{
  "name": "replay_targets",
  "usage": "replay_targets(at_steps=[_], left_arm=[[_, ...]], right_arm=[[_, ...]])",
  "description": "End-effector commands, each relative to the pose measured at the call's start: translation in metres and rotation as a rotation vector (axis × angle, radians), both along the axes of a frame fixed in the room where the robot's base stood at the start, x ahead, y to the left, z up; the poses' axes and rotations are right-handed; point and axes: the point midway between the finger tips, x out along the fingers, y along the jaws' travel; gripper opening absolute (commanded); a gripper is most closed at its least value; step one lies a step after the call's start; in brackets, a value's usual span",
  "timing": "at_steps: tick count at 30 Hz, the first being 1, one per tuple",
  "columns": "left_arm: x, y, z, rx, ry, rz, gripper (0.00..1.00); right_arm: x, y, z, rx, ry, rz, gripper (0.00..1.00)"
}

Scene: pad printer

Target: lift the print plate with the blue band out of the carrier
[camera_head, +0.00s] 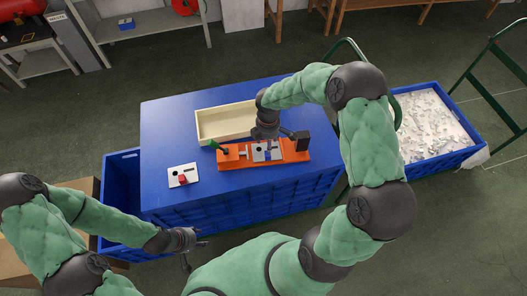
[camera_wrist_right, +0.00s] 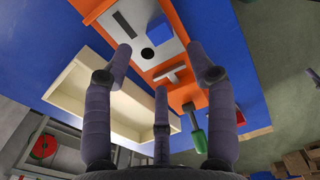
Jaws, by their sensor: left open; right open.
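The grey print plate with the blue band (camera_head: 258,154) lies in the orange carrier (camera_head: 233,164) on the blue table. In the right wrist view the plate (camera_wrist_right: 142,32) shows a dark slot, a round black hole and a blue block-like part. My right gripper (camera_head: 267,136) is above the carrier at the plate's far side, its fingers spread. In its wrist view nothing is between the fingers (camera_wrist_right: 163,62), and the plate is ahead of the tips; whether they touch it I cannot tell. My left gripper (camera_head: 196,254) is open and empty, low in front of the table.
A second plate with a red part (camera_head: 183,176) lies on the table left of the carrier. A cream tray (camera_head: 199,127) stands behind the carrier. A green handle (camera_wrist_right: 199,141) sticks out at the carrier's end. A blue crate of pale pieces (camera_head: 432,120) stands at right.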

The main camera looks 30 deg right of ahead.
Motion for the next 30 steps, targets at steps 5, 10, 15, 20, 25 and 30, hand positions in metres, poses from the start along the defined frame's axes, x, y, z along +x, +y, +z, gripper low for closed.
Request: replay_targets(at_steps=[5,10,15,20,25,30], left_arm=[[0.0,0.0,-0.007,0.0,0.0,0.0,0.5],[0.0,0.0,-0.009,0.0,0.0,0.0,0.5],[0.0,0.0,-0.014,0.0,0.0,0.0,0.5],[0.0,0.0,-0.02,0.0,0.0,0.0,0.5],[0.0,0.0,-0.021,0.0,0.0,0.0,0.5],[0.0,0.0,-0.021,0.0,0.0,0.0,0.5]], right_arm=[[-0.001,0.0,-0.029,0.002,0.002,-0.001,0.57],[0.0,0.0,-0.039,0.001,0.001,-0.002,0.57],[-0.001,0.0,-0.056,0.003,0.001,-0.003,0.57],[-0.002,-0.001,-0.08,0.002,0.002,-0.001,0.57],[-0.001,0.0,-0.088,0.002,-0.001,-0.002,0.57],[-0.001,0.0,-0.087,0.002,-0.001,-0.002,0.51]])
